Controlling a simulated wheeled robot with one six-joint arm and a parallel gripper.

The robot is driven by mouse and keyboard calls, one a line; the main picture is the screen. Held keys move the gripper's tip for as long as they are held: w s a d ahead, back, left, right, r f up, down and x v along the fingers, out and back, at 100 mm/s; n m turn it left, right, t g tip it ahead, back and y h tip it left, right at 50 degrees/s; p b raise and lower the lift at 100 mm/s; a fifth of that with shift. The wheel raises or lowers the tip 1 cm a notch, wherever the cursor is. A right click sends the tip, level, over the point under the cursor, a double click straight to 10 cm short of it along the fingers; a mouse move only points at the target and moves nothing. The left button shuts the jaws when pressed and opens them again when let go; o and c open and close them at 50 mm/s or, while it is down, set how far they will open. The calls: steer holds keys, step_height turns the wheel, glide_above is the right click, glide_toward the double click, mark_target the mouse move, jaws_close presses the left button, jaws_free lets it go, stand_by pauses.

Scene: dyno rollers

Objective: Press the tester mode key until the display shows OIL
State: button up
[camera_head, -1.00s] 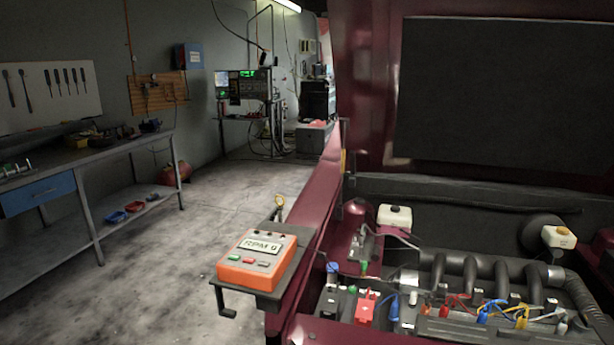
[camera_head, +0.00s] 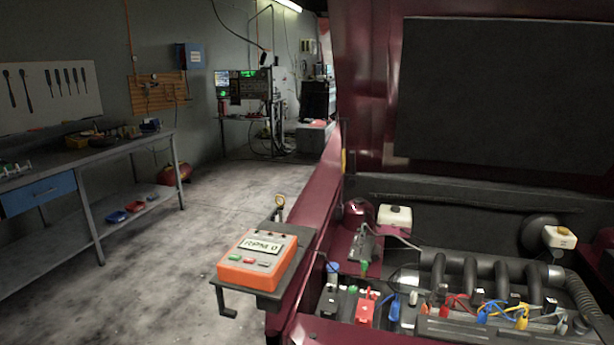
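The orange tester (camera_head: 252,266) sits on a dark bracket (camera_head: 277,296) at the fender's edge, left of the engine bay. Its pale display (camera_head: 262,245) reads what looks like RPM 0. On its top face below the display are a green key (camera_head: 235,257), a pale key (camera_head: 249,261) and a red key (camera_head: 264,264). Any labels on the keys are too small to read. My gripper is not in view, and nothing touches the tester.
The dark red fender (camera_head: 318,205) runs back from the tester. The engine bay at right holds an engine (camera_head: 470,275), a red clamp (camera_head: 365,311) and coloured leads. A workbench (camera_head: 90,160) stands at left. The floor (camera_head: 170,250) between is clear.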

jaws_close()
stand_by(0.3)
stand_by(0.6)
